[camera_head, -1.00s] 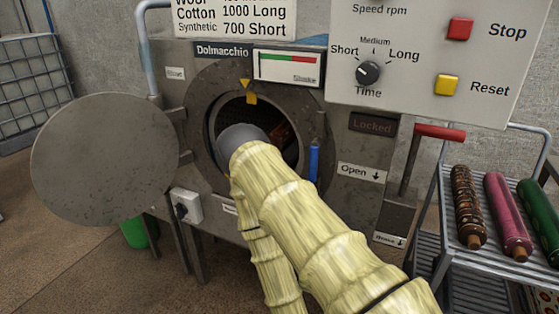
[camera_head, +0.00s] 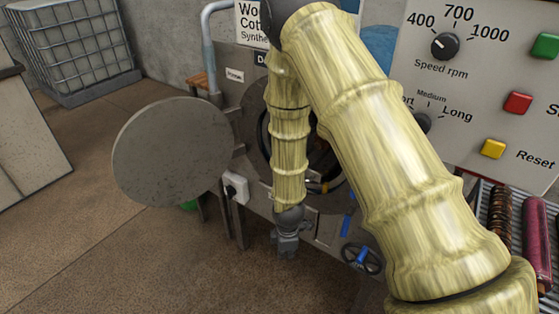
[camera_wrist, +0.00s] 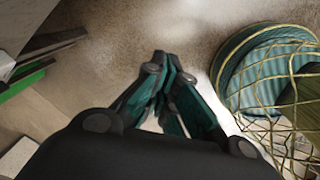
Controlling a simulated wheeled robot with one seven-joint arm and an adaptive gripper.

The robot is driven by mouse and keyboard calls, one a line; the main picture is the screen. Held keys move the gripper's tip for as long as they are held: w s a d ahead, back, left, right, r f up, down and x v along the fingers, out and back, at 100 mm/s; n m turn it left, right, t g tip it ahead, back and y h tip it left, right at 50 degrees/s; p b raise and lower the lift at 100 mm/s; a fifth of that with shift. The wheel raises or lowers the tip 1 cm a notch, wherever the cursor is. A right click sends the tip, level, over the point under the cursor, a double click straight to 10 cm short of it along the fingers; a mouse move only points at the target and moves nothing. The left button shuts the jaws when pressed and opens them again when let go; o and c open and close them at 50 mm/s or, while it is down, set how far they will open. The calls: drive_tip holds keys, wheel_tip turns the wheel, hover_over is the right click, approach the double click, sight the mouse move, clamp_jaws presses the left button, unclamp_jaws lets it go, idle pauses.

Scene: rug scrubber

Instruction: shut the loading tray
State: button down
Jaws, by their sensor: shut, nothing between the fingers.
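The scrubbing machine has a dark round opening (camera_head: 262,132), largely hidden behind my arm. Its grey round door (camera_head: 172,150) stands swung wide open to the left. I cannot clearly make out a separate loading tray; a small part with an orange-yellow end (camera_head: 318,187) shows at the lower right of the opening. My gripper (camera_head: 287,253) hangs pointing down in front of the machine, below the opening and right of the door, apart from the door. In the wrist view my gripper (camera_wrist: 166,62) is shut, its dark teal fingers together and empty above the floor.
A control panel (camera_head: 470,90) is at the upper right, with rolled rugs (camera_head: 535,235) below it. A handwheel (camera_head: 361,258) is right of my gripper. A wire cage (camera_head: 70,45) stands back left. The wrist view shows a netted teal roll (camera_wrist: 265,65). Floor at left is clear.

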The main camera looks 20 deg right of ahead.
drive_tip(key=w+a+r+n+h+p, duration=0.1)
drive_tip(key=w+r+n+p, duration=0.55)
drive_tip(key=r, duration=0.75)
drive_tip(key=w+r+n+h+p, duration=0.1)
drive_tip(key=w+r+n+p, duration=0.2)
drive_tip(key=w+r, duration=0.8)
drive_tip(key=w+d+f+p, duration=0.1)
drive_tip(key=d+f+p, duration=0.3)
drive_tip(key=f, duration=0.4)
drive_tip(key=shift+w+d+t+p, duration=0.35)
drive_tip(key=shift+t+p, duration=0.05)
drive_tip(key=shift+n, duration=0.25)
